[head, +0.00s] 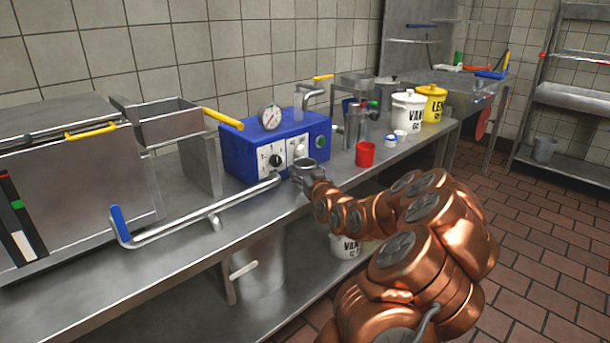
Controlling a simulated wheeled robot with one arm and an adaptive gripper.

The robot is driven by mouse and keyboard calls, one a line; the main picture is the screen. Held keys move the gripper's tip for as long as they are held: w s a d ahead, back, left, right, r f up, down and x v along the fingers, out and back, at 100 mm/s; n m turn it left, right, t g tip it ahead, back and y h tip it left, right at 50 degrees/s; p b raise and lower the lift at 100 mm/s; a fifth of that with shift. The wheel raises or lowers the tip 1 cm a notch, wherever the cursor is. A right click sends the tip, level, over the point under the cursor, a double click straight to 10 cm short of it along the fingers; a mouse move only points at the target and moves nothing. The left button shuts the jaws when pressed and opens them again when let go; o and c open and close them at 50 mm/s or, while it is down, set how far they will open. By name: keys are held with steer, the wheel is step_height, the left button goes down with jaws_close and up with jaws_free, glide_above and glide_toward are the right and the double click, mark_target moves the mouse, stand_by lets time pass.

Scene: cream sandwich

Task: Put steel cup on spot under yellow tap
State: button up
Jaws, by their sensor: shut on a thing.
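My gripper (312,178) is at the front of the counter, just in front of the blue machine. It is shut on the steel cup (305,164), whose round rim faces up. The gripper and wrist partly cover the cup, and I cannot tell whether its base touches the counter. A tap with a yellow handle (322,77) and a bent steel spout (312,93) stands behind the blue machine's right end. The spot under this tap is hidden behind the machine.
The blue machine (232,155) has a gauge and dials. A red cup (365,154) stands right of my gripper, with a steel mixer-like device (355,125) behind it. White (407,112) and yellow (433,103) tubs stand farther right. A long steel rail with a blue end (190,222) lies left.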

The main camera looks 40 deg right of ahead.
steer(key=shift+f, duration=0.25)
steer(key=shift+f, duration=0.15)
steer(key=o, duration=1.1)
steer(key=shift+o, duration=0.2)
